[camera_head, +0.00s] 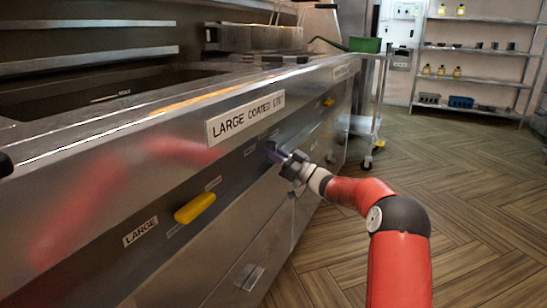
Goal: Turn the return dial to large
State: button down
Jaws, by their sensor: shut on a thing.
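My gripper (279,154) is at the dark front panel of the frying range, reached in from the right by my red arm. It is shut on a small dark knob (270,148), which I take to be the return dial. The gripper hides most of the knob, so I cannot tell which way it points. Small labels (250,152) sit on the panel to its left, too small to read. A white sign (245,117) reading "LARGE COATED LT..." is fixed above the panel.
A yellow handle (195,207) sits on the panel at lower left, beside a "LARGE" label (141,231). Another yellow handle (328,101) is farther along. A trolley (371,95) with a green container (364,45) stands beyond the range. Floor to the right is clear.

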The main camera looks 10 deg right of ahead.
jog(key=shift+n, duration=0.4)
jog(key=c, duration=1.6)
grip_release()
jog(key=shift+o, duration=0.2)
jog(key=v, duration=0.8)
jog(key=shift+w+f, duration=0.1)
